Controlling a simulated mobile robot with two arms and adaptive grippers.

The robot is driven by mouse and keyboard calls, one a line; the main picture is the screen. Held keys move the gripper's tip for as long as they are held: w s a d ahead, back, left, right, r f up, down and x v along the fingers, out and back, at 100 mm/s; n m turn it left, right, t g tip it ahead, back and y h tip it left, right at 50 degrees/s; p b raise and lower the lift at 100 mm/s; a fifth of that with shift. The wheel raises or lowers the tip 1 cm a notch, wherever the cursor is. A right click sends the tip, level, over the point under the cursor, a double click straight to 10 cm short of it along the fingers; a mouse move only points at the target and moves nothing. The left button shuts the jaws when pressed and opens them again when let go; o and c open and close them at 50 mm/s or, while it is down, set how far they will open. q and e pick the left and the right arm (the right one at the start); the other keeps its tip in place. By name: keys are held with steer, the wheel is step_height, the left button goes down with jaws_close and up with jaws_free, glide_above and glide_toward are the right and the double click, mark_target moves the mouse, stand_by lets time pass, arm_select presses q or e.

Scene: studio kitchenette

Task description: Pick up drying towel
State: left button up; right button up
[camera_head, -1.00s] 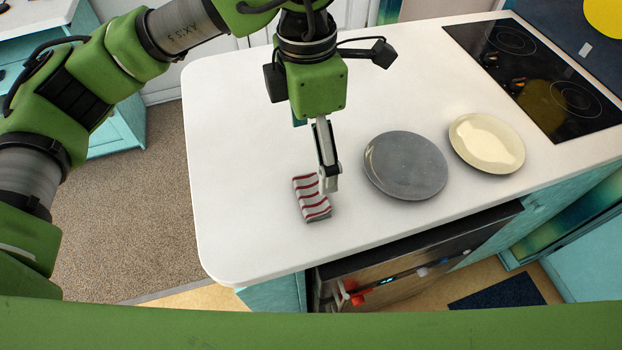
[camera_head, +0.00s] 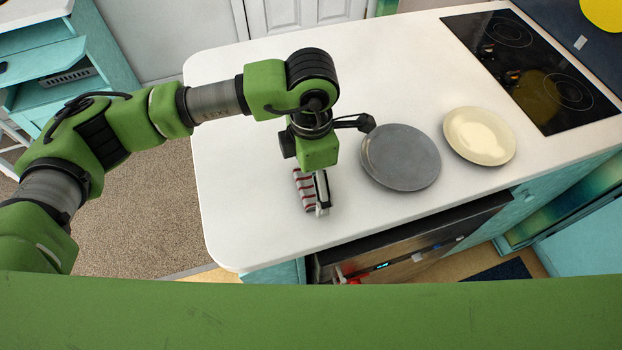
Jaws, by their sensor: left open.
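The drying towel (camera_head: 304,190) is a small folded cloth with red and white stripes. It lies on the white counter in the middle of the head view, left of the grey plate. My left gripper (camera_head: 322,211) points down at the towel's right side, with its fingertips low near the counter. Its jaws are open. The gripper hides part of the towel's right edge, and I cannot tell whether the fingers touch the cloth. My right gripper is not in view.
A grey plate (camera_head: 401,158) lies just right of the gripper, and a cream plate (camera_head: 479,136) lies beyond it. A black cooktop (camera_head: 530,75) is at the back right. The white counter (camera_head: 232,180) is bare left of the towel. Its front edge is near.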

arm_select(q)
steer(key=shift+f, duration=0.45)
steer(key=shift+c, duration=0.5)
steer(key=c, duration=0.8)
